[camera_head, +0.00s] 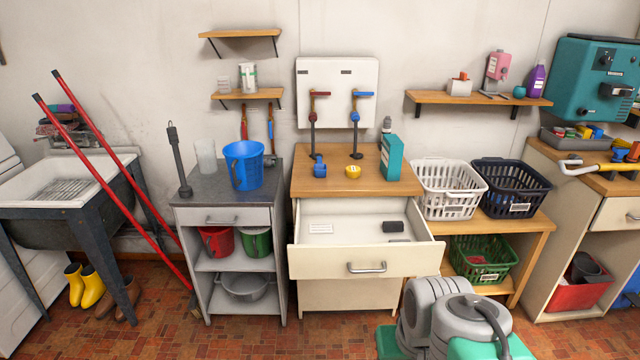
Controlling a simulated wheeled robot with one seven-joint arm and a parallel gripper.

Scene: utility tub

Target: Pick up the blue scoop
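A small blue cup-like thing, which looks like the blue scoop (320,168), stands on the left part of the wooden top of the drawer cabinet (372,158). A small yellow cup-like thing (353,172) stands to its right, apart from it. Dark upright rods in front of the white wall panel come down just behind both. Grey and teal parts of my arm show at the bottom right of the middle, well in front of the cabinet. My gripper does not show.
The cabinet's top drawer (367,262) is pulled out, with a dark block (396,226) inside. A teal box (391,157) stands right of the cups. White (448,190) and dark (512,188) baskets are at right.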

